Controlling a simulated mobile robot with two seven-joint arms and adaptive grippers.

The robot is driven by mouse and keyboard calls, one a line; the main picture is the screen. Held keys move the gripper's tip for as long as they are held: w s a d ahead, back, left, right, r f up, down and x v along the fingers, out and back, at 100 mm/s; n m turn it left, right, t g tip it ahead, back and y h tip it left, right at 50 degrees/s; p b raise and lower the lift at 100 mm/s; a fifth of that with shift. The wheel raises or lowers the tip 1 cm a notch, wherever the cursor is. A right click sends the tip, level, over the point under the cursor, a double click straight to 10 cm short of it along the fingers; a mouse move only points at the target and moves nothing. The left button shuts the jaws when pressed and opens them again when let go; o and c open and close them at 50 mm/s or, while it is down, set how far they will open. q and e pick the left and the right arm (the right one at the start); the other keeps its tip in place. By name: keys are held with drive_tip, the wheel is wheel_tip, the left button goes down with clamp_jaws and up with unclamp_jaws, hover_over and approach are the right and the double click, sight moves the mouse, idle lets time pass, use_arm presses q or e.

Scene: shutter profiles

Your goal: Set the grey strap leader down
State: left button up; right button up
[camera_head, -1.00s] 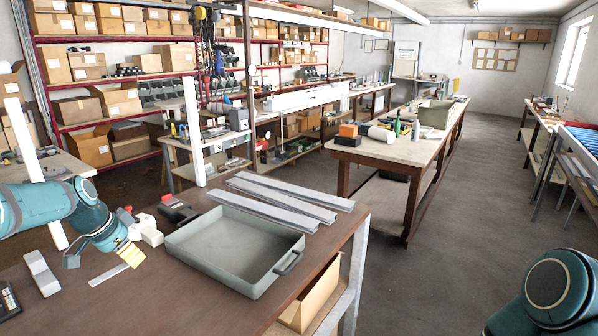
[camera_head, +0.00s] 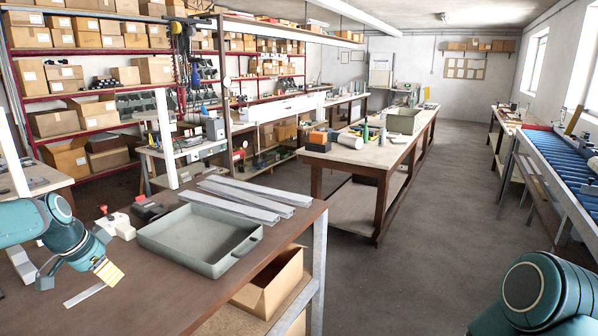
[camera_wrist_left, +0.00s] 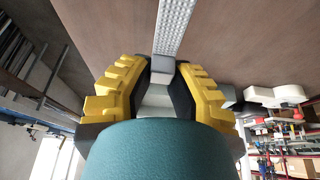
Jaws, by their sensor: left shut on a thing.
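The grey strap leader shows as a thin pale strip (camera_head: 84,295) low at the left in the head view. In the left wrist view it is a perforated grey strip (camera_wrist_left: 173,28) running away from between the fingers. My left gripper (camera_head: 108,272) is shut on its near end; the yellow-ribbed fingers (camera_wrist_left: 160,88) stand on both sides of a small grey piece there. The strip is over the brown bench top (camera_head: 150,285); I cannot tell whether it touches it. My right gripper is out of view; only part of that arm shows at lower right.
A grey-green tray (camera_head: 238,258) stands right of the left gripper, with long grey profiles (camera_head: 240,200) behind it. A white device with a red knob (camera_head: 118,226) and a grey block (camera_head: 20,262) are close by. The bench front is clear. An open carton (camera_head: 270,285) sits below.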

use_arm(q)
drive_tip(key=shift+n+y, duration=0.3)
drive_tip(key=shift+n, duration=0.3)
drive_tip(key=d+f, duration=0.2)
drive_tip(key=d, duration=0.2)
drive_tip(key=d+f+b, duration=0.1)
drive_tip(key=d, duration=0.3)
drive_tip(key=d+f, duration=0.2)
drive_tip(key=d, duration=0.3)
drive_tip(key=shift+w+d+f+b, duration=0.1)
drive_tip(key=shift+w+f+b, duration=0.1)
drive_tip(key=shift+f+b, duration=0.15)
drive_tip(key=s+d+f, duration=0.2)
drive_tip(key=d, duration=0.5)
drive_tip(key=s+d+f+b, duration=0.1)
drive_tip(key=s+d+f, duration=0.1)
drive_tip(key=d, duration=0.5)
drive_tip(key=shift+s+d+n, duration=0.15)
drive_tip(key=shift+d+n, duration=0.1)
drive_tip(key=shift+n, duration=0.15)
drive_tip(key=shift+a+f, duration=0.1)
